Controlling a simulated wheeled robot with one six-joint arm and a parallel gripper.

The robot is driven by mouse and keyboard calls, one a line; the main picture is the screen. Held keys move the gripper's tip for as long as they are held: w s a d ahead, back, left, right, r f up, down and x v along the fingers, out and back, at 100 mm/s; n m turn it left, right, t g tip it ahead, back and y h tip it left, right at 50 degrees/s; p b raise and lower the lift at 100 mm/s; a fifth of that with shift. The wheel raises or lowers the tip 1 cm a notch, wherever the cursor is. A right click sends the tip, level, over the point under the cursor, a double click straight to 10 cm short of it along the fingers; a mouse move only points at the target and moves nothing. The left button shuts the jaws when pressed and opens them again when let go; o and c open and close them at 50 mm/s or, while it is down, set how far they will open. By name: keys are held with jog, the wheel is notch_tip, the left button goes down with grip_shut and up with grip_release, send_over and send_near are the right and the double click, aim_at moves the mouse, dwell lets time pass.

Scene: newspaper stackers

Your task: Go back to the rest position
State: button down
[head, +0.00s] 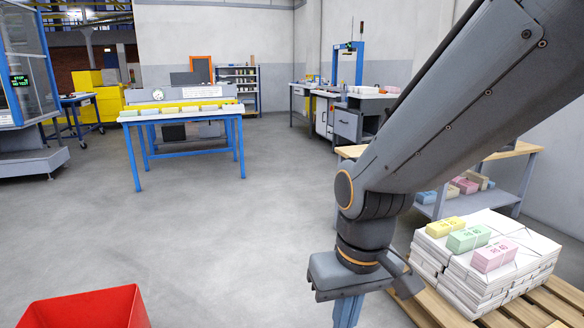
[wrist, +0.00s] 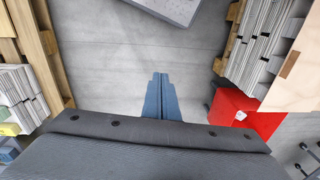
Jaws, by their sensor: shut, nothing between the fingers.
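My gripper (head: 347,312) hangs at the end of my arm, pointing down at the bottom centre of the head view. Its tips run out of that picture. In the wrist view its blue fingers (wrist: 159,98) are together, with nothing between them, over bare grey floor. It touches nothing that I can see.
Right of my gripper, a pallet (head: 540,302) bears newspaper stacks (head: 455,266) with yellow, green and pink bundles on top. A red bin (head: 85,310) stands at lower left. A blue-legged table (head: 185,115) is farther back. The middle floor is clear.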

jog(key=s+d+r+m+p, duration=0.2)
jog(key=d+r+p, duration=0.9)
jog(key=p, duration=0.6)
jog(key=shift+s+r+m+h, duration=0.2)
jog(key=shift+r+m+h, duration=0.25)
jog(key=shift+r, duration=0.95)
